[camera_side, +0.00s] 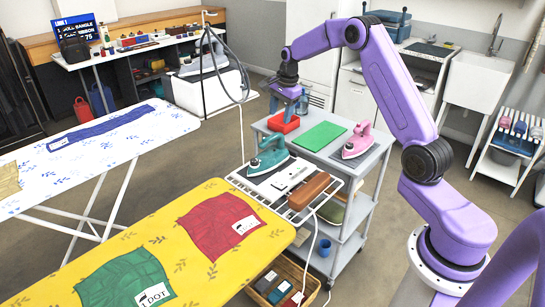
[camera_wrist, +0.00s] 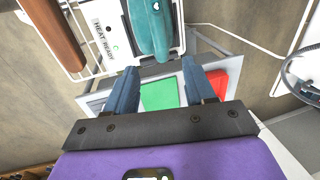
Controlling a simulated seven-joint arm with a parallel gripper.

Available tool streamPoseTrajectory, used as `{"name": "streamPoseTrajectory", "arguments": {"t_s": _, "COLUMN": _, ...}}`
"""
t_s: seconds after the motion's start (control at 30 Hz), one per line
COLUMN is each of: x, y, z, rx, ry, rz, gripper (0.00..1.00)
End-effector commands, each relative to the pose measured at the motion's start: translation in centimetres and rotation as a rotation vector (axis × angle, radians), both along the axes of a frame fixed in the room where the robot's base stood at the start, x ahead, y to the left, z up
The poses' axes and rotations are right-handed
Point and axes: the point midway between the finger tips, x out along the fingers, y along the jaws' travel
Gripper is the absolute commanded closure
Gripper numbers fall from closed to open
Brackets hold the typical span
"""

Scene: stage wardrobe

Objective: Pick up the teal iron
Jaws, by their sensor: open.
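The teal iron (camera_side: 270,157) stands on the white wire rack (camera_side: 247,183) at the near end of the grey cart in the side view. In the wrist view the teal iron (camera_wrist: 150,28) shows at the top, partly cut off, beyond my fingertips. My gripper (camera_side: 288,106) is above the far end of the cart, near the red block, higher than the iron and apart from it. In the wrist view my gripper (camera_wrist: 161,72) has its two blue fingers spread with nothing between them.
A pink iron (camera_side: 358,140) stands on a grey pad right of the teal one. A green sheet (camera_side: 319,136) and red block (camera_side: 284,123) lie behind. A brown bar (camera_side: 310,190) and a HEAT READY panel (camera_wrist: 105,30) are beside the teal iron. A cable hangs nearby.

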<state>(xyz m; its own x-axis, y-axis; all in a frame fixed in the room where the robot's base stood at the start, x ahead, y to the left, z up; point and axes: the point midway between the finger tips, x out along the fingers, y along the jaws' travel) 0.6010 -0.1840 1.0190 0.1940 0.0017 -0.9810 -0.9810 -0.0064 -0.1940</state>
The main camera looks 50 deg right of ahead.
Motion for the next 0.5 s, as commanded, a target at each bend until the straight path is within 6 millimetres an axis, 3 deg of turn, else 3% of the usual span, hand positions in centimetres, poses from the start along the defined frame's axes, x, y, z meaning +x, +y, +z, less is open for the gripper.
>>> {"name": "streamPoseTrajectory", "arguments": {"t_s": 0.2, "x": 0.7, "y": 0.0, "z": -3.9, "rx": 0.000, "ry": 0.001, "rz": 0.000, "gripper": 0.46}}
{"name": "streamPoseTrajectory", "arguments": {"t_s": 0.5, "x": 1.2, "y": 0.1, "z": -6.0, "rx": 0.000, "ry": 0.000, "rz": 0.000, "gripper": 0.46}}
